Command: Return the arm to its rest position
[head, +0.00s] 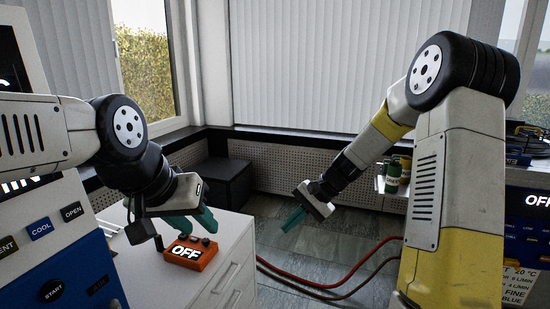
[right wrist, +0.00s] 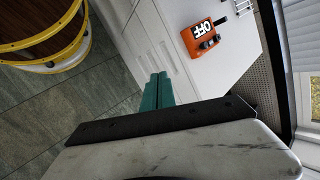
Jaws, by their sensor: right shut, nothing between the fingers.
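My right arm (head: 455,180) is bent, with its forearm angled down and to the left. My right gripper (head: 293,219) hangs in free air over the floor, right of the white cabinet. Its teal fingers are together and empty; they also show in the right wrist view (right wrist: 157,90). My left gripper (head: 200,226) is above the white cabinet top, close to the orange OFF box. Its teal fingers look apart, and I see nothing between them.
The orange OFF box (head: 190,253) sits on the white drawer cabinet (head: 232,235). Red hoses (head: 330,286) run along the tiled floor. A blue-and-white machine (head: 60,262) stands at left, a dark control panel (head: 530,225) at right. A yellow-rimmed drum (right wrist: 50,40) shows in the right wrist view.

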